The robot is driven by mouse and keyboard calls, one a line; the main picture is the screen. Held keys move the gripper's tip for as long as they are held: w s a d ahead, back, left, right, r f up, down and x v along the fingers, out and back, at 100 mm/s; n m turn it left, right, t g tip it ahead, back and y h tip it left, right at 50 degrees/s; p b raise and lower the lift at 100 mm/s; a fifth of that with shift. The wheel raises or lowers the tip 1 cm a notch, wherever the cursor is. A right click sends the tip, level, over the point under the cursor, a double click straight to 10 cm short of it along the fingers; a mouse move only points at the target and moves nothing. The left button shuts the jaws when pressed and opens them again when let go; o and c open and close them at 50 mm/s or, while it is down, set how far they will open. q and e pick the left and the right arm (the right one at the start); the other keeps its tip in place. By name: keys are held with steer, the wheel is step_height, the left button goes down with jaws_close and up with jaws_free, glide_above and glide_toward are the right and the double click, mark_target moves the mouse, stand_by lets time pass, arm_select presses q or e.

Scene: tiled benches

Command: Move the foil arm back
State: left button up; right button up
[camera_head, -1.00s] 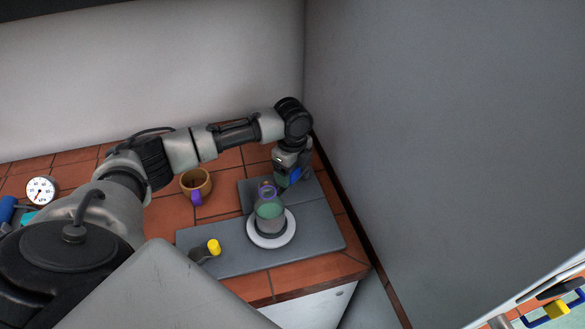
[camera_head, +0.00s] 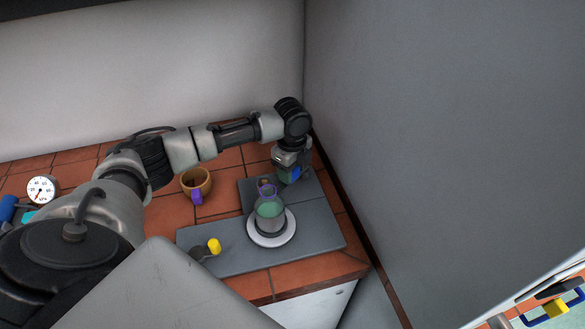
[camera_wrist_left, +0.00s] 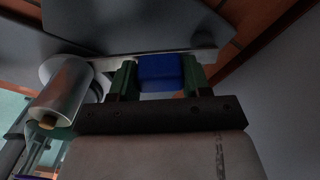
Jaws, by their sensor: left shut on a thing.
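My left gripper (camera_head: 290,176) reaches down at the back right of the grey slab in the head view. In the left wrist view its green fingers (camera_wrist_left: 158,78) are shut on a blue block (camera_wrist_left: 160,70), which I take to be the foil arm's handle. A pale bar runs behind the block. A silvery cylinder (camera_wrist_left: 64,88) with a brownish end lies left of the fingers; I cannot tell whether it joins the bar. In the head view a clear vessel with green contents (camera_head: 269,212) stands on a white round plate (camera_head: 289,234). My right gripper is not in view.
The grey slab (camera_head: 320,232) lies on the orange tiled bench (camera_head: 228,207). A yellow knob (camera_head: 214,245) sits at its front left. A brown mug (camera_head: 196,181) stands left of it, and a round gauge (camera_head: 41,189) farther left. A grey wall (camera_head: 440,140) rises close on the right.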

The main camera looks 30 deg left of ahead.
arm_select(q)
steer(key=shift+a+r+m+p, duration=0.15)
steer(key=shift+a+m+p, duration=0.35)
steer(key=shift+m, duration=0.4)
steer(key=shift+w+a+m+p, duration=0.2)
steer(key=shift+m+p, duration=0.25)
steer(key=shift+m, duration=0.25)
steer(key=shift+w+a+m+p, duration=0.15)
steer(key=shift+w+a+m, duration=0.2)
steer(key=shift+m, duration=0.65)
steer(key=shift+w+a+m+p, duration=0.15)
steer(key=shift+a+m, duration=0.25)
steer(key=shift+m, duration=0.6)
steer(key=o, duration=1.3)
step_height(320, 180, up, 11)
steer(key=shift+f+b, duration=0.2)
steer(key=shift+b, duration=0.9)
steer(key=shift+r, duration=0.1)
